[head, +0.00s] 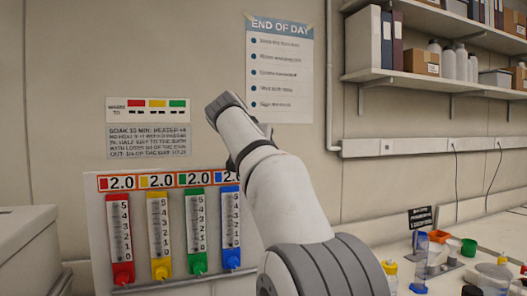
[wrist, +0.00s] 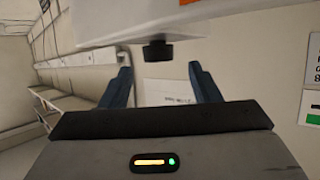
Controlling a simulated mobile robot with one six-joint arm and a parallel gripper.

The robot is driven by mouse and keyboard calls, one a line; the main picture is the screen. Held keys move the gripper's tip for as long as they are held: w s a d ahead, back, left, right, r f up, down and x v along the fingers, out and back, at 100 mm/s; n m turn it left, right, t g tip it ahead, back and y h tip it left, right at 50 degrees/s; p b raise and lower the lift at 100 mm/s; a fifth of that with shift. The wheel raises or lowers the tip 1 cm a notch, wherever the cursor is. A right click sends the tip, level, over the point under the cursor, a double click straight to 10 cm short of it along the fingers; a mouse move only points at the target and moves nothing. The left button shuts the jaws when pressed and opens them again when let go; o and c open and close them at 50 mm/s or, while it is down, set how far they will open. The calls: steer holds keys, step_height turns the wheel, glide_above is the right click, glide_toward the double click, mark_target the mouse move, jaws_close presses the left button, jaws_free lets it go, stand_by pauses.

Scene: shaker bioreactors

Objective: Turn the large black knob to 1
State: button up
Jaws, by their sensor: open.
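A black knob (wrist: 157,51) sticks out from the edge of a white panel (wrist: 185,15) in the wrist view. My gripper (wrist: 160,69) is open, with its two dark blue fingers apart. In that picture the knob lies between the fingertips, close to their level and a little beyond them. I cannot tell how far away it is or see a finger touching it. No dial marks or numbers for the knob show. In the head view my arm rises in the middle, and neither the gripper nor the knob can be made out.
A board (head: 97,225) with several coloured gauges, each labelled 2.0, stands left of my arm. A white box (head: 28,250) is at far left. Shelves (head: 440,82) hang at upper right. A bench at lower right holds bottles and a blue-capped tube (head: 420,262).

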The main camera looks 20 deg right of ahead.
steer(key=shift+x, duration=2.05)
steer(key=shift+s, duration=0.1)
steer(key=c, duration=1)
steer(key=shift+d+y+p, duration=0.1)
steer(key=shift+y+p, duration=0.2)
